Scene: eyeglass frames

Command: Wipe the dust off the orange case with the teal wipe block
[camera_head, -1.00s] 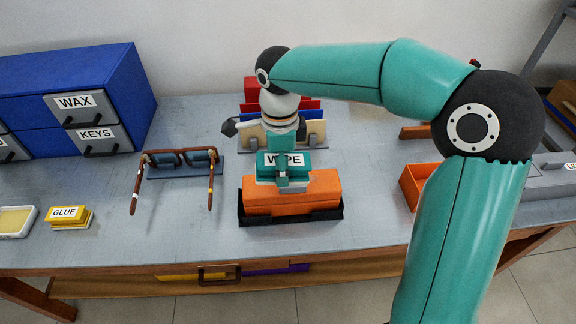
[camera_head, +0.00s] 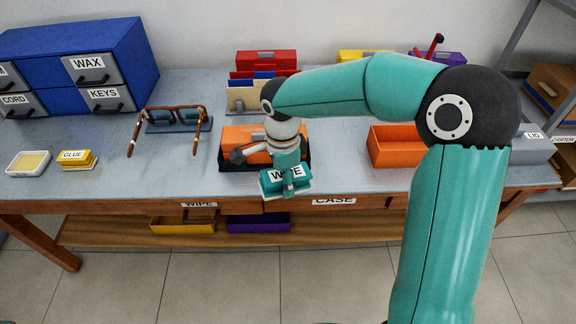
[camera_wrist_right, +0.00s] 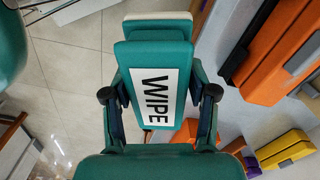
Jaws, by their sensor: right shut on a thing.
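The teal wipe block (camera_head: 272,187), labelled WIPE, is held in my right gripper (camera_head: 287,176). In the right wrist view the fingers sit on both sides of the block (camera_wrist_right: 153,52), which has a pale layer at its far end. The closed orange case (camera_head: 240,137) lies in a black tray (camera_head: 232,167) near the table's front. It also shows in the right wrist view (camera_wrist_right: 275,50), to the right of the block and apart from it. The block is at the front right of the case. My gripper and wrist hide part of the case. I cannot make out dust. My left gripper is out of view.
Eyeglasses (camera_head: 172,118) rest on a stand left of the case. An open orange box (camera_head: 397,132) is to the right. A card rack (camera_head: 241,101) and red box (camera_head: 268,61) stand behind. Drawers (camera_head: 92,67), a GLUE block (camera_head: 75,160) and a pale pad (camera_head: 29,163) are at left.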

